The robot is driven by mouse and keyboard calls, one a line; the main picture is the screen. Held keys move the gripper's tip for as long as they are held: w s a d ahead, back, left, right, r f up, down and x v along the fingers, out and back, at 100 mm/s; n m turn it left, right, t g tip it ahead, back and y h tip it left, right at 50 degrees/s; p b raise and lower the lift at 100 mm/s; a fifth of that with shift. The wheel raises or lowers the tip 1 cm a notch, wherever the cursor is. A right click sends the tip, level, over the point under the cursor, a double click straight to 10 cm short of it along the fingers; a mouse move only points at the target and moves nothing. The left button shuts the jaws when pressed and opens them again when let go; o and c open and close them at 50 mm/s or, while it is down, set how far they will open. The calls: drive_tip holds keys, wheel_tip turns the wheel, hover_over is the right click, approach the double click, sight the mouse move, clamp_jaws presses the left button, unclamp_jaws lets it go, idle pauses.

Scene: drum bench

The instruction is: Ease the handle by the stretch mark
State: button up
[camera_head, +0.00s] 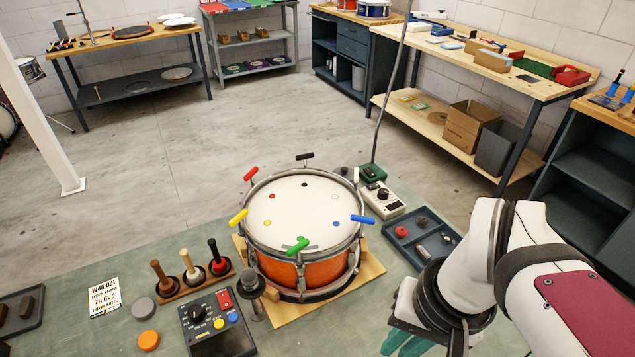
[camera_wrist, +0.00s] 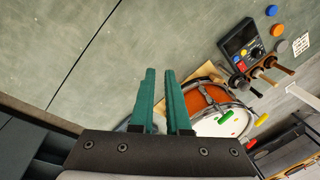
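The drum (camera_head: 300,265) has an orange shell and a pale head (camera_head: 290,210) with small coloured dots. Around its rim stand T-shaped handles: red (camera_head: 251,174), black (camera_head: 305,157), white (camera_head: 356,175), blue (camera_head: 362,219), green (camera_head: 297,244) and yellow (camera_head: 238,217). I cannot make out which handle has a stretch mark beside it. My gripper (camera_head: 405,345) is low at the lower right, apart from the drum and partly cut off. In the wrist view its teal fingers (camera_wrist: 160,90) stand a narrow gap apart with nothing between them. The drum (camera_wrist: 200,97) shows beyond them.
A parts tray (camera_head: 420,262) and a small meter (camera_head: 383,199) lie right of the drum. A control box (camera_head: 217,325), a mallet rack (camera_head: 190,283) and a printed card (camera_head: 104,298) are to its left. A thin dark pole (camera_head: 386,95) rises behind. The front-left mat is partly clear.

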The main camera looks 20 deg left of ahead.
drive_tip(key=w+a+r+n, duration=0.1)
drive_tip(key=w+a, duration=0.1)
drive_tip(key=w+a+n, duration=0.2)
drive_tip(key=w, duration=0.1)
drive_tip(key=w+a+r+n, duration=0.1)
drive_tip(key=w+a, duration=0.1)
drive_tip(key=w, duration=0.1)
drive_tip(key=shift+a+r+n, duration=0.25)
drive_tip(key=shift+r+n, duration=0.05)
clamp_jaws()
drive_tip(key=r+n+t+y, duration=0.1)
drive_tip(key=n, duration=0.6)
hover_over(298, 252)
drive_tip(key=a, duration=0.2)
drive_tip(key=shift+n+t, duration=0.3)
drive_tip(key=shift+n, duration=0.1)
drive_tip(key=x, duration=0.3)
drive_tip(key=d+x, duration=0.1)
drive_tip(key=x, duration=0.5)
drive_tip(key=shift+s+d+f, duration=0.15)
drive_tip(key=shift+s+f, duration=0.1)
drive_tip(key=shift+s, duration=0.15)
drive_tip(key=shift+s+d, duration=0.3)
drive_tip(key=shift+d, duration=0.2)
